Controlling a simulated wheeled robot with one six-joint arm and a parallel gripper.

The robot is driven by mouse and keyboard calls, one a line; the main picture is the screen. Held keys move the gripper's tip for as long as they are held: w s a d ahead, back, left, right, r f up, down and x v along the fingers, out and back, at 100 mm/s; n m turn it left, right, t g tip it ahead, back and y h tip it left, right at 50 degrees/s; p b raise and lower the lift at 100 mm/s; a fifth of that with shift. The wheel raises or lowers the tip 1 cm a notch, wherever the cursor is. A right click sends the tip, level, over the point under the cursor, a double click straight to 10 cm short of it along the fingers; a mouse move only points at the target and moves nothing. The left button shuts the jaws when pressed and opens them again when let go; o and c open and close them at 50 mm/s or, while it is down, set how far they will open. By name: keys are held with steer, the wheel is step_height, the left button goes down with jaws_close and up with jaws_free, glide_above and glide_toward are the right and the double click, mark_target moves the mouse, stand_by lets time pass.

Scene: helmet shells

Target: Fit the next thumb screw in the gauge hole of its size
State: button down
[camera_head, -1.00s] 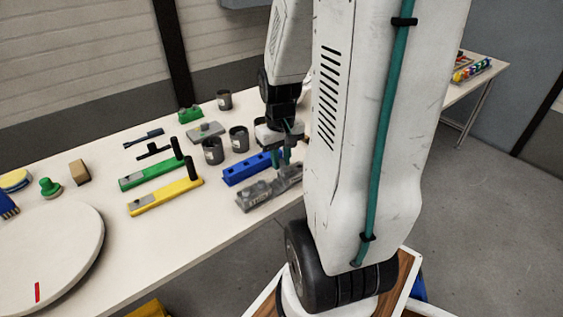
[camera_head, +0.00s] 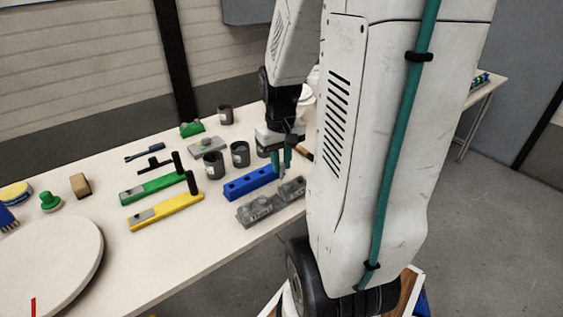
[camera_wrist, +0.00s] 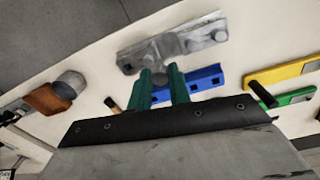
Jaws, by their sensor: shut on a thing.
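My gripper (camera_head: 284,165) points down over the table, its green fingers close together and shut on a small grey thumb screw (camera_wrist: 165,46). In the wrist view the fingertips (camera_wrist: 160,70) show in front of the grey gauge block (camera_wrist: 205,36), and the screw overlaps the block in the picture. I cannot tell whether the screw touches the block or is in a hole. In the head view the grey gauge block (camera_head: 258,209) lies near the table's front edge. The fingers stand beside the blue block with square holes (camera_head: 249,184), which also shows in the wrist view (camera_wrist: 203,80).
The yellow (camera_head: 165,212) and green (camera_head: 152,190) handled bars lie left of the blocks. Grey cups (camera_head: 240,153) stand behind. A round white disc (camera_head: 50,255) takes up the front left. My arm hides the table's right side.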

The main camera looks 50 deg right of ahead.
steer(key=d+f, duration=0.4)
steer(key=d, duration=0.4)
steer(key=shift+s+d+f, duration=0.25)
steer(key=shift+s+d, duration=0.05)
steer(key=shift+d, duration=0.05)
steer(key=shift+f, duration=0.1)
stand_by(0.7)
steer(key=shift+f, duration=0.45)
steer(key=shift+f, duration=2.1)
stand_by(1.7)
steer(key=c, duration=1.2)
jaws_free()
steer(key=shift+r, duration=0.1)
